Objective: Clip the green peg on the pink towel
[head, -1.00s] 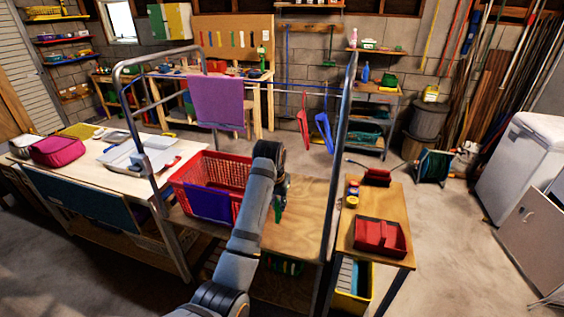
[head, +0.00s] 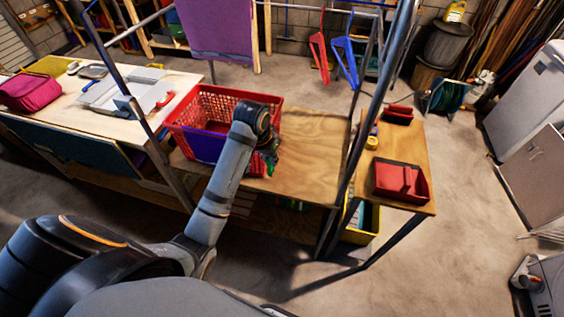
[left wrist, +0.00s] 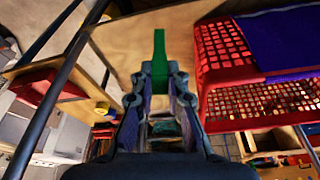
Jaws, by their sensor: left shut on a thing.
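My left gripper (head: 268,152) is beside the right side of the red basket, above the wooden table top. It is shut on the green peg (left wrist: 159,55), which points out between the fingertips in the left wrist view. In the head view the peg (head: 271,167) is partly hidden by the gripper. The pink towel, looking pinkish purple (head: 217,32), hangs over the rail at the back, well apart from my gripper; its top is cut off by the picture's edge. My right gripper is not in view.
The red basket (head: 212,108) has a dark purple cloth (head: 203,145) over its front. Metal posts (head: 378,95) rise at the table's sides. A red bin (head: 400,181) stands on the small right table. The wooden table top (head: 310,150) right of the basket is clear.

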